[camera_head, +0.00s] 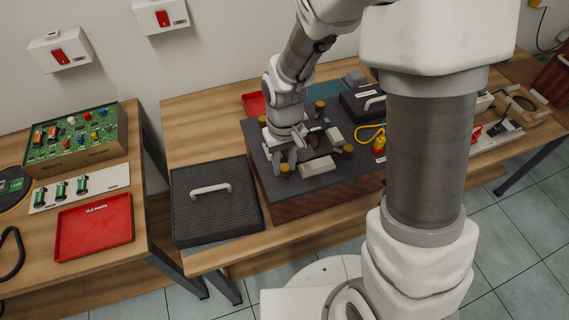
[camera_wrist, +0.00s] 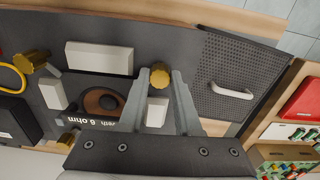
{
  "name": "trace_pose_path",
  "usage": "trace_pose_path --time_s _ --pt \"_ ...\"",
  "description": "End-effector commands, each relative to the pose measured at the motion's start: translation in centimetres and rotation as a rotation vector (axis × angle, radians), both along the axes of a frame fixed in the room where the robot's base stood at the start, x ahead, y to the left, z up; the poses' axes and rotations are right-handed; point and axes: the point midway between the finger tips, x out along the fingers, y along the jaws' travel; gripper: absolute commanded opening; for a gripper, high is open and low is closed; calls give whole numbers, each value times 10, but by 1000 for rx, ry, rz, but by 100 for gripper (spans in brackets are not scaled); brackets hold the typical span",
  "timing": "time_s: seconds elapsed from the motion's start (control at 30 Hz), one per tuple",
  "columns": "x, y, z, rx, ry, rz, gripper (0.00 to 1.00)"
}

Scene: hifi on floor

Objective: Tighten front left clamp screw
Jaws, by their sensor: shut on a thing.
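The hifi unit is a dark grey panel on a reddish wooden base (camera_head: 312,201), lying on the bench. Brass-yellow clamp screws stand near its corners. The front left clamp screw (camera_head: 284,170) is beside my gripper (camera_head: 289,163), which points down. In the wrist view the same screw (camera_wrist: 158,79) sits between the fingertips of my gripper (camera_wrist: 161,74), which is shut on it. Other clamp screws are at the front right (camera_head: 348,151), back right (camera_head: 320,106) and back left (camera_head: 262,121). The screw's thread is hidden.
A black perforated cover (camera_head: 214,218) with a white handle lies just left of the unit. White blocks (camera_head: 317,167) sit on the panel close to my gripper. A yellow cable (camera_head: 369,140) lies at the right. A red tray (camera_head: 94,228) is on the left table.

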Motion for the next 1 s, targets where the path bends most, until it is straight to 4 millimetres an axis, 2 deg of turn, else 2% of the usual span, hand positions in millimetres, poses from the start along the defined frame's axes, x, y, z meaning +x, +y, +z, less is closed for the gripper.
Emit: trace_pose_path --time_s 0.63,0.67,0.8,0.83,1.0 --pt "0 0 0 0 -1 -57 0" --pt "0 0 0 0 -1 -56 34" --pt "0 0 0 0 -1 -56 59" --pt "0 0 0 0 -1 -55 62" --pt "0 0 0 0 0 -55 62"
